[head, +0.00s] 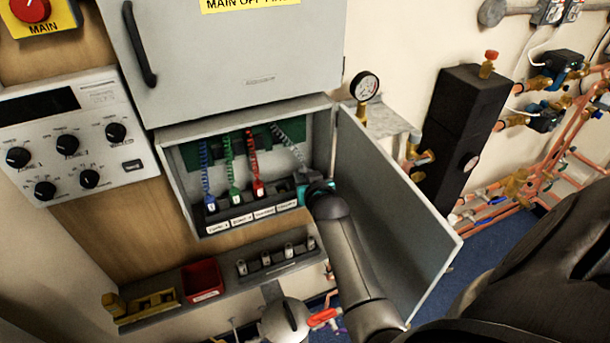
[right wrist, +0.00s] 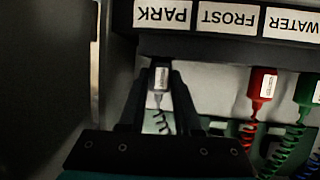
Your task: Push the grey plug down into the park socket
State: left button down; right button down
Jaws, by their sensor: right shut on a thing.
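The grey plug (right wrist: 160,78) shows in the right wrist view with a white label and a dark coiled cord. My right gripper (right wrist: 160,86) is shut on it, one finger on each side. The plug's end meets the edge of the dark socket strip (right wrist: 220,46) in line with the PARK label (right wrist: 163,14). The park socket's opening is hidden, and I cannot tell how deep the plug sits. In the head view my right gripper (head: 303,190) is at the strip's right end, its fingertips hard to make out. The grey coiled cord (head: 288,146) leads to it. My left gripper is not seen.
Red (head: 258,188), green (head: 234,195) and blue (head: 210,203) plugs stand along the strip to the left. The open cabinet door (head: 395,215) stands close on the right of my right arm. A shelf with a red bin (head: 203,281) is below.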

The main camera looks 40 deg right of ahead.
jog(key=shift+f, duration=0.15)
jog(key=c, duration=0.5)
grip_release()
jog(key=shift+s, duration=0.1)
jog(key=shift+s+a+r, duration=0.3)
jog(key=shift+s, duration=0.2)
jog(key=p+v, duration=0.1)
jog(key=v, duration=1.2)
jog(key=shift+s+r, duration=0.25)
jog(key=shift+s, duration=0.1)
jog(key=shift+a, duration=0.1)
